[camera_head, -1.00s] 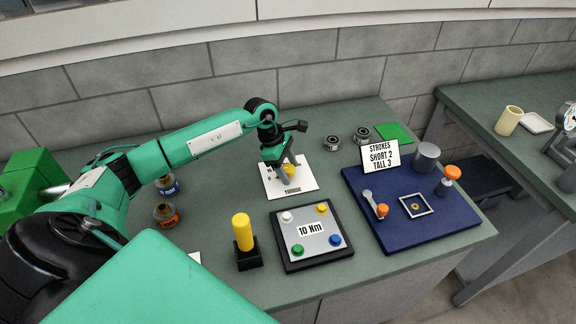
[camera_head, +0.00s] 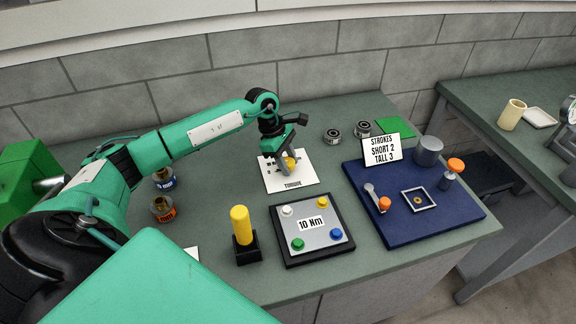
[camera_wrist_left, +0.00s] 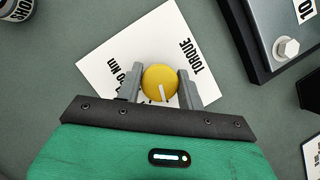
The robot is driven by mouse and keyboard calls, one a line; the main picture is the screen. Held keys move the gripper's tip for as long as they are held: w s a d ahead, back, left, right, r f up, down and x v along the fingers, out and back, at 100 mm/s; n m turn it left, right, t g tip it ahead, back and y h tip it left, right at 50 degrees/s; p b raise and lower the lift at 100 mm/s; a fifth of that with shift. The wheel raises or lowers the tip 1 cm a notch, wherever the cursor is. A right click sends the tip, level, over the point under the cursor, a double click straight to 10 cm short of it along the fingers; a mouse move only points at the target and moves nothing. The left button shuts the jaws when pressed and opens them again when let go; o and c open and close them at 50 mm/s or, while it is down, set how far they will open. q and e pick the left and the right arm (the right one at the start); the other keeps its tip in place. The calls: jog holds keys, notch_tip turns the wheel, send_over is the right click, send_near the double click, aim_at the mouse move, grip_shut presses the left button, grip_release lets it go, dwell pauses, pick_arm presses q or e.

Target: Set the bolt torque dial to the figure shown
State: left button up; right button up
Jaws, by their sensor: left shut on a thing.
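The torque dial is a yellow round knob (camera_wrist_left: 160,83) with a pale pointer line, on a white card (camera_wrist_left: 110,50) marked TORQUE. In the left wrist view the pointer line points toward the bottom of the picture. My left gripper (camera_wrist_left: 161,88) is shut on the knob, one finger on each side. In the head view the left gripper (camera_head: 286,165) is over the card (camera_head: 290,185), partly hiding the knob and the scale. A plate (camera_head: 312,228) reading "10 Nm" has a coloured bolt at each corner. My right gripper does not show.
A yellow-handled tool (camera_head: 240,225) stands in a black holder right of two labelled jars (camera_head: 163,209). A blue board (camera_head: 400,225) with a STROKES sign (camera_head: 381,149) lies to the right. Two bearings (camera_head: 332,136) and a green mat (camera_head: 397,128) lie behind.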

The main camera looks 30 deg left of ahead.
pick_arm(q)
jog(key=m+b, duration=0.2)
jog(key=b, duration=0.1)
jog(key=shift+w+f+g, duration=0.1)
jog(key=shift+f+g, duration=0.15)
jog(key=shift+g, duration=0.15)
jog(key=m+g+b, duration=0.1)
jog(key=m+b, duration=0.2)
jog(key=shift+r+b, duration=0.15)
jog(key=shift+b, duration=0.2)
jog(key=shift+r+m+g+y+b, duration=0.15)
jog(key=shift+m+g+y+b, duration=0.15)
jog(key=shift+m+b, duration=0.45)
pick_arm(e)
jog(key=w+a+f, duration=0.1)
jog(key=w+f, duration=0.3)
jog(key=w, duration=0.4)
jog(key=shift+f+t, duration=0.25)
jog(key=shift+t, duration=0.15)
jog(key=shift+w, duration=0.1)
pick_arm(q)
jog(key=o, duration=1)
jog(key=shift+r, duration=0.1)
